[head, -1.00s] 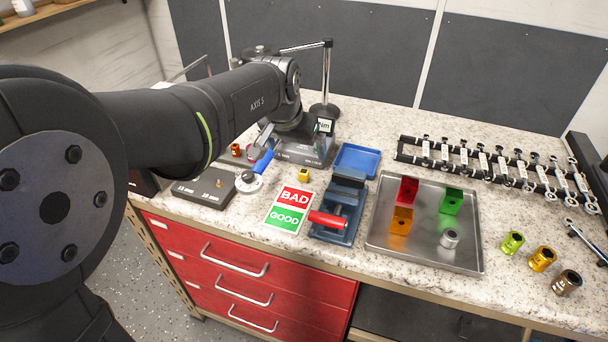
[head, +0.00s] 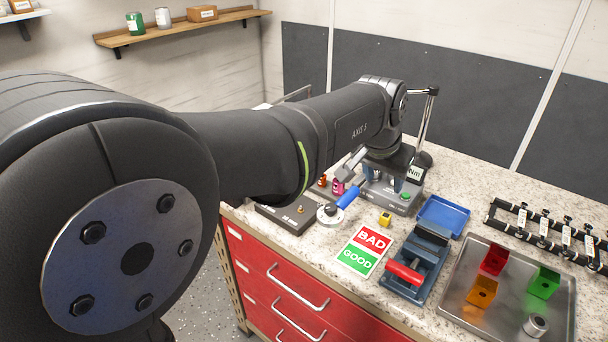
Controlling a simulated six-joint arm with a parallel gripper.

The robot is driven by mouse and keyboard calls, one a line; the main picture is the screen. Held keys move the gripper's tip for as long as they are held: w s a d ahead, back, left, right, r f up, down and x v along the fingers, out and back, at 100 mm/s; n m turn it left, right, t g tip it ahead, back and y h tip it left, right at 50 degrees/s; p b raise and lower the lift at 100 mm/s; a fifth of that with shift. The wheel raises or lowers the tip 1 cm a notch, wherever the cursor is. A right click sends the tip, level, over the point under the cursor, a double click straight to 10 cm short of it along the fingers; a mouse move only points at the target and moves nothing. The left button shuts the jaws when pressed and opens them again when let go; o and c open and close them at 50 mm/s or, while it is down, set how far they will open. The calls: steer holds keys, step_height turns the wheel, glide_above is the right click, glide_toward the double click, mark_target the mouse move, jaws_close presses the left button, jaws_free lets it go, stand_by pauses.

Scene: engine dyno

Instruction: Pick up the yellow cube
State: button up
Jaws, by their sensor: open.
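The small yellow cube (head: 385,217) sits on the speckled bench top in the head view, between the red and green BAD/GOOD card and the grey torque tester. Nothing touches it. My gripper (head: 370,180) is at the end of my black arm, above and behind the cube, in front of the tester. It is open, clear of the cube, and partly hidden by my own wrist. I see nothing held between its fingers.
The BAD/GOOD card (head: 363,250) lies in front of the cube. A blue vise (head: 425,262) with a red handle and a blue tray (head: 443,216) stand to its right. A blue-handled tool (head: 341,203) lies left. A metal tray (head: 463,273) holds coloured blocks.

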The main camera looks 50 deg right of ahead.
glide_above(385, 216)
steer(key=a, duration=0.2)
steer(key=shift+n, duration=0.3)
steer(key=f, duration=1.1)
steer(key=shift+s+a+f, duration=0.15)
steer(key=shift+s+f, duration=0.2)
steer(key=shift+w+x, duration=0.15)
steer(key=shift+x, duration=1.15)
steer(key=shift+w+x, duration=0.15)
steer(key=shift+x, duration=1.15)
steer(key=shift+c, duration=0.4)
steer(key=c, duration=0.9)
